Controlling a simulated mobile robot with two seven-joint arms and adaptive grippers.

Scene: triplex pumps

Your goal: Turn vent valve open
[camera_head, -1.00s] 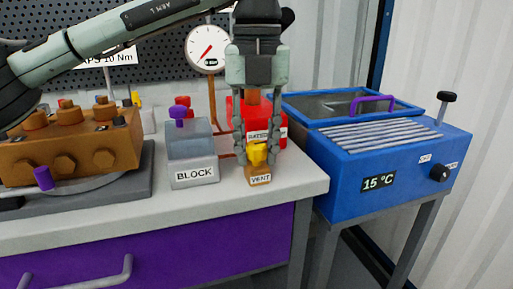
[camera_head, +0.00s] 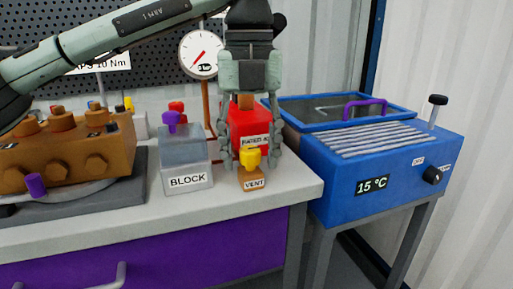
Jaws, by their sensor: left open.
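The vent valve has a yellow handle (camera_head: 250,158) on a brown base labelled VENT (camera_head: 253,181), near the bench's right front corner. My left gripper (camera_head: 248,158) points down over it from above. Its two fingers are spread, one on each side of the yellow handle, with gaps showing between fingers and handle. Whether a finger touches the handle behind cannot be told. My right gripper is not in view.
A grey block labelled BLOCK (camera_head: 185,160) with a purple knob stands just left of the valve. A red unit (camera_head: 249,122) is close behind the gripper. A pressure gauge (camera_head: 199,54) stands behind. A blue bath (camera_head: 375,155) is to the right.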

